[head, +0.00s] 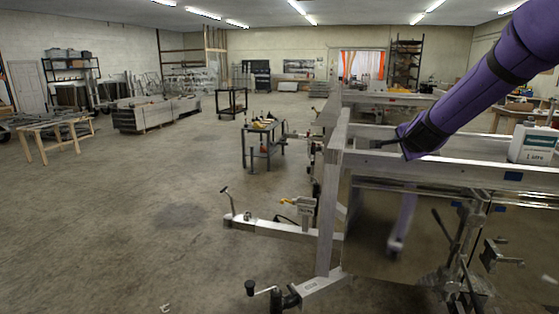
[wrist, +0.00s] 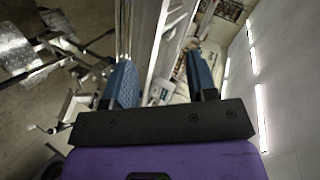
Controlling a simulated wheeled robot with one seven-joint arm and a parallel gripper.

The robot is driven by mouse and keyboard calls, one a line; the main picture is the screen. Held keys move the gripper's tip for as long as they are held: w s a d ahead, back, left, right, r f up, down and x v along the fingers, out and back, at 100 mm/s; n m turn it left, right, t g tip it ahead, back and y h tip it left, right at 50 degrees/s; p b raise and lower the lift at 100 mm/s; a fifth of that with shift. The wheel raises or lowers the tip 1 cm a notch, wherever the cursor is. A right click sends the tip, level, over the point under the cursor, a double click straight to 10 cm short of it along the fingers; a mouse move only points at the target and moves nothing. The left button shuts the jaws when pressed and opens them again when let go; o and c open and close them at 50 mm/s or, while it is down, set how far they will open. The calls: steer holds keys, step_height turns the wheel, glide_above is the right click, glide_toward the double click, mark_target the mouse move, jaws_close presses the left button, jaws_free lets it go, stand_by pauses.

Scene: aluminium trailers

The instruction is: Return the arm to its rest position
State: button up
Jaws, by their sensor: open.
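My purple arm reaches in from the upper right of the head view. My gripper (head: 385,144) is at its lower end, just above or beside the grey rail of an aluminium trailer (head: 335,190); I cannot tell whether it touches the rail. In the wrist view, the two blue fingers of my gripper (wrist: 160,72) stand wide apart. Nothing is held between them. Trailer rails show behind the gap.
A white container (head: 533,143) with a green label stands on the trailer at the right. The trailer's tongue (head: 285,231) and jack stick out to the left. A dark tool cart (head: 262,140) stands beyond. The concrete floor at the left is mostly free.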

steer(key=s+a+r+n+g+y, duration=0.1)
steer(key=s+a+r+n, duration=0.15)
steer(key=s, duration=0.45)
steer(key=s+a+r+n+g+y, duration=0.15)
steer(key=s+n, duration=0.25)
steer(key=s, duration=0.4)
steer(key=s+a+r+n+g+y, duration=0.1)
steer(key=s+a+r+n, duration=0.2)
steer(key=s, duration=0.4)
steer(key=s+f+n+g, duration=0.1)
steer(key=s+n+g, duration=0.1)
steer(key=s, duration=0.9)
steer(key=s+d+f+n+g, duration=0.1)
steer(key=s+n, duration=0.3)
steer(key=s, duration=0.8)
steer(key=shift+d+f+n+g+h, duration=0.2)
steer(key=shift+f+n+g+h, duration=0.2)
steer(key=shift+f, duration=0.2)
steer(key=shift+w, duration=0.2)
steer(key=shift+c, duration=0.5)
